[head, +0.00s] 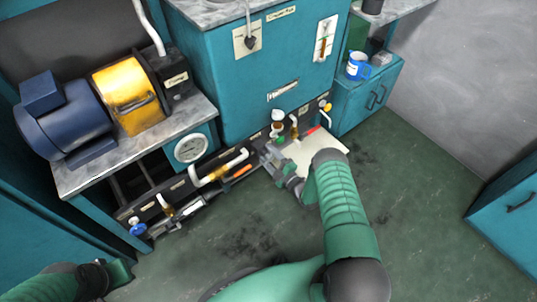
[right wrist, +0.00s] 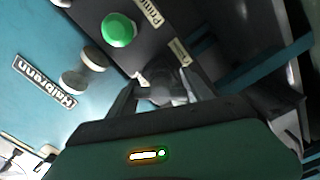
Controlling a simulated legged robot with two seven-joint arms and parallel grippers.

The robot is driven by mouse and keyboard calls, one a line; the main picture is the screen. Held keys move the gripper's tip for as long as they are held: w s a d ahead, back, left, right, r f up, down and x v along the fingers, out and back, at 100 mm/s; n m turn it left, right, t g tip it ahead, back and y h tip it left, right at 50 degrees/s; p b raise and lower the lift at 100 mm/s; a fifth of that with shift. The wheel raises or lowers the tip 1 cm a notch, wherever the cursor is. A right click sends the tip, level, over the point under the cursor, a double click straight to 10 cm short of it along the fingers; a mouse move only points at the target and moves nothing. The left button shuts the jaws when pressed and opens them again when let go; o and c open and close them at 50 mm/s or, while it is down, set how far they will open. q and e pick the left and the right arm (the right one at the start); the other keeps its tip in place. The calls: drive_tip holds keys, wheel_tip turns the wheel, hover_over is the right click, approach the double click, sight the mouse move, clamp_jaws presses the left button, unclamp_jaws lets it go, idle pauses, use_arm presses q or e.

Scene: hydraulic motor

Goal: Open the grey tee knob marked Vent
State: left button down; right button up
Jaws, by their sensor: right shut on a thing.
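A grey knob (right wrist: 165,84) sits between the fingers of my right gripper (right wrist: 163,92) in the right wrist view, blurred and partly hidden by them. The right gripper is shut on it. A small pale label (right wrist: 180,51) lies just beyond the knob; its wording is too small to read, so I cannot confirm Vent. In the head view my right gripper (head: 270,158) reaches the low dark panel (head: 205,182) under the teal cabinet and covers the knob.
A green round knob (right wrist: 118,30) and grey round knobs (right wrist: 82,74) are near my right gripper. Yellow and white pipe fittings (head: 222,170) stick out along the panel. A blue motor (head: 65,118) stands on the left bench. The floor (head: 400,200) at right is clear.

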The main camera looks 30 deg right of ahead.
drive_tip(key=n, duration=0.1)
drive_tip(key=n+p, duration=0.1)
drive_tip(key=n, duration=0.2)
drive_tip(key=shift+a+f+n, duration=0.1)
drive_tip(key=shift+a+n, duration=0.2)
drive_tip(key=shift+n, duration=0.1)
drive_tip(key=shift+s+f+n+p, duration=0.1)
drive_tip(key=shift+n+p, duration=0.35)
drive_tip(key=shift+n, duration=1.25)
drive_tip(key=o, duration=1.2)
drive_tip(key=shift+f, duration=0.1)
drive_tip(key=shift+o, duration=0.6)
drive_tip(key=shift+d+r, duration=0.15)
drive_tip(key=shift+r, duration=0.05)
